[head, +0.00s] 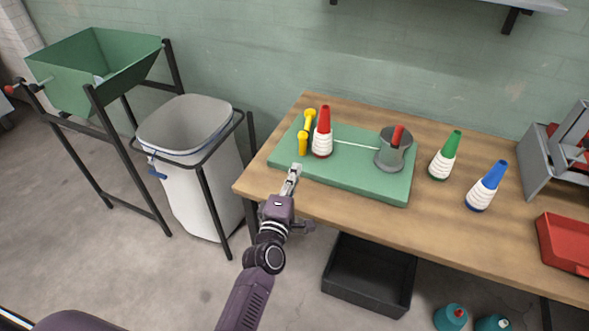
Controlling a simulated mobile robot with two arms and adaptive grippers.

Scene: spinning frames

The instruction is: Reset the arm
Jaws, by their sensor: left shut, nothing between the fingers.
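My left arm reaches up from the bottom of the head view. Its gripper (294,172) is shut and empty, at the front left edge of the green mat (350,184) on the wooden table. A red cone with white thread (322,134) stands upright on the mat beyond the gripper. A yellow piece (306,131) is just left of that cone. A grey cup-like holder (393,152) with a red part in it stands at the mat's right, and a pale thread runs between it and the red cone. My right gripper is not in view.
A green cone (444,156) and a blue cone (486,187) stand on the table (440,222) at right. A red tray (566,244) is at the far right. A white bin (190,130) and a green hopper (96,68) stand left. A black crate (368,276) is below the table.

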